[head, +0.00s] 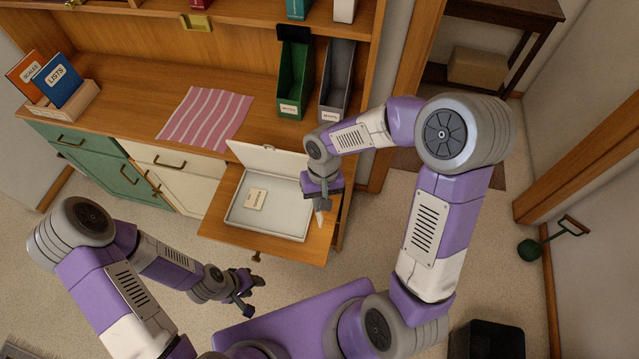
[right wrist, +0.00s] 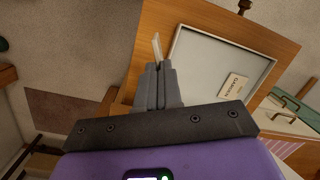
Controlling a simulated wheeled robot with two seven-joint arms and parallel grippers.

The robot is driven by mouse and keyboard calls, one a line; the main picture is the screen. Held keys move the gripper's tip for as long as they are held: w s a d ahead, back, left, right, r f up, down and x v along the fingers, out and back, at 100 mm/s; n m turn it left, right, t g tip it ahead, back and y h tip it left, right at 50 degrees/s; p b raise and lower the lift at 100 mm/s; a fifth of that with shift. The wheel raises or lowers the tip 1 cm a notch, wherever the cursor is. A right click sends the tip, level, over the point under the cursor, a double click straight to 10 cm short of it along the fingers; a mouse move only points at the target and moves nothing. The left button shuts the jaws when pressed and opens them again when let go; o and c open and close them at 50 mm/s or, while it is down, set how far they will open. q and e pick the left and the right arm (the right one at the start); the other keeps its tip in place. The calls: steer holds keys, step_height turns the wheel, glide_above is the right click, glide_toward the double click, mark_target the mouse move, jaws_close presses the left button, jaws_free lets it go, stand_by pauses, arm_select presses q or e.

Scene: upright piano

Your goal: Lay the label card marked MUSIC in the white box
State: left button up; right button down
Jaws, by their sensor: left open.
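The white box (head: 236,217) lies open, lid raised at the back, on a wooden pull-out board; its rim also shows in the right wrist view (right wrist: 200,85). My right gripper (head: 321,200) is just right of the box, shut on a thin white card (right wrist: 156,45) seen nearly edge-on. Its marking is hidden, so I cannot tell whether it says MUSIC. The card is outside the box. My left gripper (head: 247,289) is open and empty, low in front of the cabinet.
The wooden board (head: 220,207) leaves a narrow margin around the box. Behind it are a striped pink cloth (head: 205,118), a green file holder (head: 293,85) and a grey one (head: 337,80). A holder with LISTS and SCALES books (head: 68,103) stands at left.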

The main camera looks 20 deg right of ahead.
steer(key=shift+a+m+t+y+b, duration=0.3)
steer(key=shift+y+b, duration=0.05)
steer(key=shift+y, duration=0.55)
arm_select(q)
steer(key=shift+f+b, duration=1.95)
steer(key=shift+f, duration=0.75)
arm_select(e)
steer(key=shift+w+d+r+m+t+y, duration=0.2)
steer(key=shift+w+r+m+t+y, duration=0.4)
steer(key=shift+w+t+y, duration=0.3)
steer(key=shift+w+d+r+m+t+y, duration=0.15)
steer(key=shift+w+r+m+t+y, duration=0.3)
steer(key=shift+w+m+t+y, duration=0.45)
steer(key=shift+w+d+r+m+t+y, duration=0.2)
steer(key=shift+w+r+m+t+y, duration=0.4)
steer(key=shift+y, duration=0.5)
arm_select(q)
steer(key=shift+f, duration=0.15)
arm_select(e)
steer(key=shift+f, duration=0.1)
